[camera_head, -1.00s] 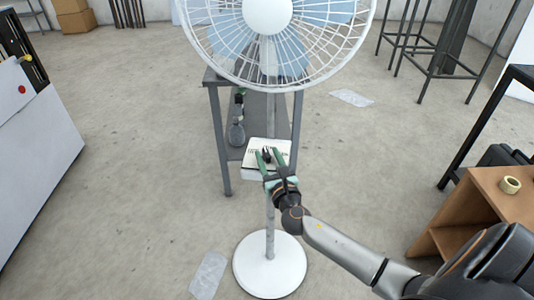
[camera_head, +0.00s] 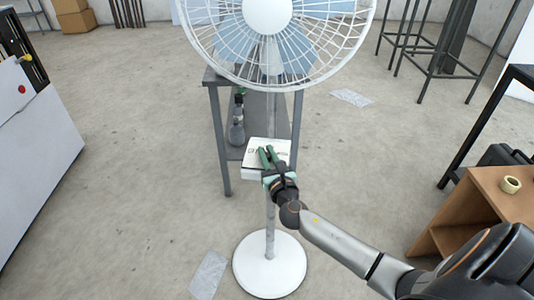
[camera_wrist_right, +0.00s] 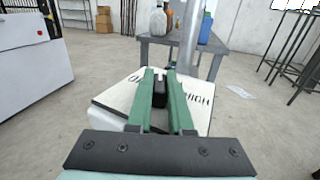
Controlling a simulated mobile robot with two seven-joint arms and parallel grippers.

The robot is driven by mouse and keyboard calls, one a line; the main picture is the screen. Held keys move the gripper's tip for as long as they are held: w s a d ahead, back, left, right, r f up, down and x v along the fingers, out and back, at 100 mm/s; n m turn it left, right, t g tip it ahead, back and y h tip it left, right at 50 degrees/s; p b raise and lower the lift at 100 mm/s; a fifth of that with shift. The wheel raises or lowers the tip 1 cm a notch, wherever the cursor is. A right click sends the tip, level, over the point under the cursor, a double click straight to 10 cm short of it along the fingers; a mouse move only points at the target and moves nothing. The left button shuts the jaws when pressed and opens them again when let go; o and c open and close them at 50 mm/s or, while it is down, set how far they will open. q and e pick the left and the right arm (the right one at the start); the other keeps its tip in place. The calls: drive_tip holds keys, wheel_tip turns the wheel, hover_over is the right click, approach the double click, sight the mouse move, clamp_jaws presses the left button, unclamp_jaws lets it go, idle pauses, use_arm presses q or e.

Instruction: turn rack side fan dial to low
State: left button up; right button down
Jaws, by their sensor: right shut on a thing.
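The white standing fan (camera_head: 268,15) faces me, with a control box (camera_head: 284,147) on its pole. The box top also shows in the right wrist view (camera_wrist_right: 122,97), with printed lettering that ends in "HIGH" at the right; the rest is partly covered. My right gripper (camera_head: 267,152) reaches the box from the lower right. In the right wrist view its green fingers (camera_wrist_right: 160,88) are closed on the black dial (camera_wrist_right: 160,90) at the box's middle. The dial's exact pointing is hard to read. My left gripper is not in view.
A grey metal table (camera_head: 222,120) with bottles stands behind the fan. The fan's round base (camera_head: 270,268) rests on the floor. A wooden shelf (camera_head: 480,205) with a tape roll (camera_head: 510,185) is at the right. Plastic sheets lie on the floor.

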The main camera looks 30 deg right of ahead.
drive_tip(key=shift+h, duration=0.3)
drive_tip(key=shift+a+r+m+g+h+p, duration=0.1)
drive_tip(key=shift+m+g+h+p, duration=0.45)
drive_tip(key=shift+m+h, duration=0.55)
drive_tip(key=m+g+h, duration=0.2)
drive_tip(key=h, duration=0.2)
drive_tip(key=shift+m+g, duration=0.3)
drive_tip(key=shift+g, duration=0.05)
drive_tip(key=c, duration=0.8)
unclamp_jaws()
